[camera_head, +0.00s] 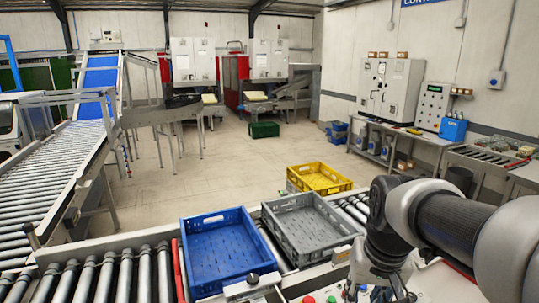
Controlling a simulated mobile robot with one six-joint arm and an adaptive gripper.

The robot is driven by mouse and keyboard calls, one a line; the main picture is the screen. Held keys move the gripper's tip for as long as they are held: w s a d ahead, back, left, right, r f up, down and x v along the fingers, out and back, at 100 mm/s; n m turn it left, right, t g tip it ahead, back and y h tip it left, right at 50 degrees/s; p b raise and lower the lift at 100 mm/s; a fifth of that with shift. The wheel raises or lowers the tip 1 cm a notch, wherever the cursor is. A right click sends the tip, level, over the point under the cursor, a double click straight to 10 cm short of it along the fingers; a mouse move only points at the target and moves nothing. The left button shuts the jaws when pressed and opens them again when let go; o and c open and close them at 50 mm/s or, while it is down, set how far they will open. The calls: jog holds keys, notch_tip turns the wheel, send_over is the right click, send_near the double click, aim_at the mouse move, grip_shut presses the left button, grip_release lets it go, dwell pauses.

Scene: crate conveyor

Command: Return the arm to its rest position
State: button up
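My gripper (382,292) is at the bottom of the view, right of centre, on the end of my dark and grey arm. It points down, and its fingertips are cut off by the lower picture edge, so I cannot tell whether it is open or shut. Nothing shows held in it. My arm comes in from the right edge, bends at a joint and drops to the gripper. The gripper is in front of and to the right of an empty grey crate (305,228) and an empty blue crate (222,257).
Both crates sit on a roller conveyor (110,276). Coloured buttons (309,299) are at the bottom edge beside the gripper. A yellow crate (318,180) is beyond the conveyor. A bench (400,147) with cabinets lines the right wall. The middle floor is clear.

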jog(key=s+a+f+n+t, duration=0.1)
jog(key=s+a, duration=0.1)
jog(key=s, duration=0.6)
jog(key=s+a+f+n+t+b, duration=0.1)
jog(key=s+f, duration=0.1)
jog(key=s, duration=0.6)
jog(key=shift+a+b, duration=0.3)
jog(key=shift+a, duration=0.05)
jog(key=shift+s, duration=0.1)
dwell(0.6)
